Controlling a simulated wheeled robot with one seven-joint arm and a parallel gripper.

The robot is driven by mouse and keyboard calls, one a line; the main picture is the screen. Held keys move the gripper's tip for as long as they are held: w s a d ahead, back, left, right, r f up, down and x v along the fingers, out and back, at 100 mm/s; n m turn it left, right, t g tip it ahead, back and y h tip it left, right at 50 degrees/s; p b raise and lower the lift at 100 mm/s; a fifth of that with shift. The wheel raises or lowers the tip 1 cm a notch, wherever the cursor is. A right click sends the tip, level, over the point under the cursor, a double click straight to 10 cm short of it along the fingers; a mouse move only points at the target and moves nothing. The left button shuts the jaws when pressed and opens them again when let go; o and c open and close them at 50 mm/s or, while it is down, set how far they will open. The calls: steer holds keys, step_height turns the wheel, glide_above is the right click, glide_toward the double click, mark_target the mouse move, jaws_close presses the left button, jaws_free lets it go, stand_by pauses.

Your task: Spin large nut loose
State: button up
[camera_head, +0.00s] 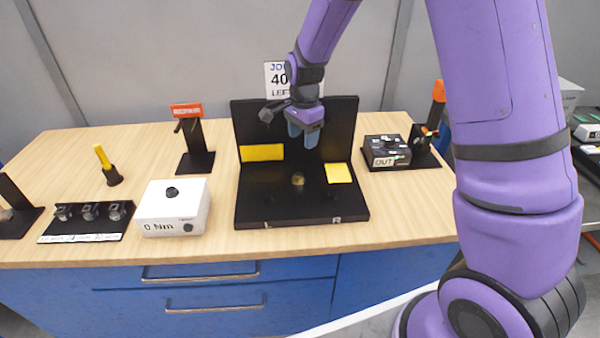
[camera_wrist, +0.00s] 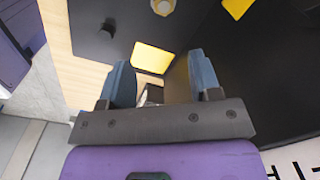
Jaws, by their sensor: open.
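A small brass-coloured piece (camera_head: 298,179), which looks like the large nut, sits on the base of the black L-shaped stand (camera_head: 262,205). It also shows at the top edge of the wrist view (camera_wrist: 163,6), partly cut off. It is too small to tell how it sits on its thread. My gripper (camera_head: 303,135) hangs above and behind it, in front of the stand's upright black panel (camera_head: 340,125). Its two blue fingers are apart and empty in the wrist view (camera_wrist: 162,78). Nothing touches the nut.
Yellow patches mark the stand's panel (camera_head: 262,153) and base (camera_head: 339,173). A white "0 Nm" box (camera_head: 172,208), a yellow-handled tool (camera_head: 104,160) and a socket tray (camera_head: 88,218) stand left. A black "OUT" box (camera_head: 388,152) stands right. Wooden bench top (camera_head: 330,238) is clear in front.

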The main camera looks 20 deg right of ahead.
mark_target(300, 174)
steer(key=shift+m, duration=0.3)
steer(key=f, duration=0.9)
steer(key=w+f, duration=0.1)
steer(key=f, duration=0.3)
steer(key=shift+a+f, duration=0.25)
steer(key=shift+f, duration=0.05)
steer(key=c, duration=0.9)
